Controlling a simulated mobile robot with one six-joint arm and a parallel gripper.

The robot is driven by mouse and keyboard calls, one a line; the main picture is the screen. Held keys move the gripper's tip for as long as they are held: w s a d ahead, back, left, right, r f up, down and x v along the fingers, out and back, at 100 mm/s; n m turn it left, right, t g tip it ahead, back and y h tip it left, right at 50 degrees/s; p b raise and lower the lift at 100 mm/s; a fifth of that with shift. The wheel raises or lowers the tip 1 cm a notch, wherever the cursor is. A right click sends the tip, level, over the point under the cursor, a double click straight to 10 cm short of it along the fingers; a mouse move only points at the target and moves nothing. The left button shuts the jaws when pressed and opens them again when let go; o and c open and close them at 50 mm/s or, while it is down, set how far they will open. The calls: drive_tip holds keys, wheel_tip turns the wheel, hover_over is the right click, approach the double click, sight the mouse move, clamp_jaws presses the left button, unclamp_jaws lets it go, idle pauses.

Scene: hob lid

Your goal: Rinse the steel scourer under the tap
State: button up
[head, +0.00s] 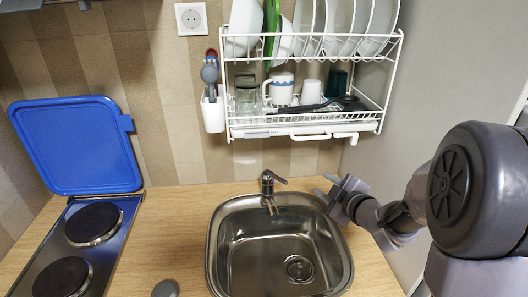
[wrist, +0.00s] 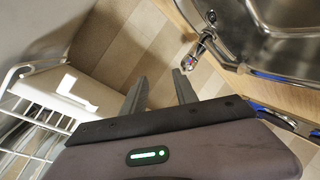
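The tap (head: 268,188) stands at the back rim of the steel sink (head: 262,245), its spout over the empty-looking basin. No water shows. A grey rounded thing (head: 165,288) lies on the counter left of the sink, cut by the bottom edge; it may be the steel scourer, but I cannot tell. My gripper (head: 326,190) is at the back right of the sink, right of the tap. In the wrist view my gripper (wrist: 160,92) has its two fingers apart with nothing between them. The tap also shows in the wrist view (wrist: 198,48), beyond the fingers.
A hob (head: 75,245) with its blue lid (head: 77,145) raised is at the left. A white dish rack (head: 310,122) with plates and mugs hangs on the wall above the sink. The wooden counter (head: 175,225) between hob and sink is mostly clear.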

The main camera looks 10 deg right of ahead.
sight(275, 177)
drive_tip(key=w+a+f+n+y+b, duration=0.1)
drive_tip(key=w+a+f, duration=0.1)
drive_tip(key=w, duration=0.3)
drive_tip(key=w+a+f+n+y+b, duration=0.1)
drive_tip(key=w+a+f+n+y, duration=0.1)
drive_tip(key=w+a+f, duration=0.1)
drive_tip(key=w+a+f+n+y+b, duration=0.1)
drive_tip(key=w+a+f, duration=0.2)
drive_tip(key=w+a, duration=0.2)
drive_tip(key=shift+w+a+n+y, duration=0.2)
drive_tip(key=shift+w+n+y, duration=0.2)
drive_tip(key=shift+w, duration=0.4)
clamp_jaws()
idle(0.4)
